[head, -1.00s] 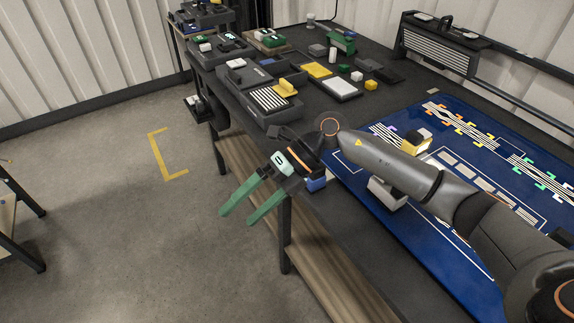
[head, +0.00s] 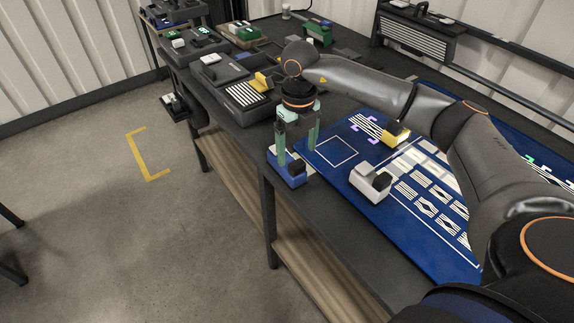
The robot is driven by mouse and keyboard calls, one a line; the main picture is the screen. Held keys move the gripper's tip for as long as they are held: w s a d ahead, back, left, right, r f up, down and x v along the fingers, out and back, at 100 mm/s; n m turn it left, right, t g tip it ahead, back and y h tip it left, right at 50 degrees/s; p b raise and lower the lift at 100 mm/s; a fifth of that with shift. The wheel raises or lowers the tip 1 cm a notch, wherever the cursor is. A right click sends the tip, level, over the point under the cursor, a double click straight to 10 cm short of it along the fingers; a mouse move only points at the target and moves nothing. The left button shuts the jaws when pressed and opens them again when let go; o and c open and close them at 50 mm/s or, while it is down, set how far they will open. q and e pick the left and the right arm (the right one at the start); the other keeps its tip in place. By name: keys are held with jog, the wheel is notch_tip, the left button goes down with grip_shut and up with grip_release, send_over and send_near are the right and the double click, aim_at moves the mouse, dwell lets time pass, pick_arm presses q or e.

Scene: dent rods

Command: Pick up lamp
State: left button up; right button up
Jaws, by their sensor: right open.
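My right gripper (head: 298,156) reaches in from the right with its two green fingers pointing down. It is open at the front edge of the bench, with no object visibly clamped. A blue block with a white and dark top (head: 291,179) sits below and around the fingertips, partly hidden by the left finger; I cannot tell whether they touch. A white block with a dark part (head: 368,183) and a yellow block with a white and dark top (head: 396,134) stand to the right on the blue mat. I cannot tell for sure which of these is the lamp. My left gripper is not in view.
The blue mat (head: 408,238) with white markings covers the right of the dark bench. Dark trays with small parts, one with a yellow block (head: 261,83), stand behind left. A slatted dark rack (head: 415,34) stands at the back. Open floor lies left.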

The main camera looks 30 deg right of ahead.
aim_at(294, 164)
jog(key=f, duration=0.3)
jog(key=f+p, duration=0.1)
jog(key=f, duration=0.1)
jog(key=shift+w+a+f, duration=0.15)
jog(key=shift+a+f, duration=0.1)
jog(key=shift+f, duration=0.1)
grip_shut()
dwell(0.5)
jog(key=shift+r, duration=0.1)
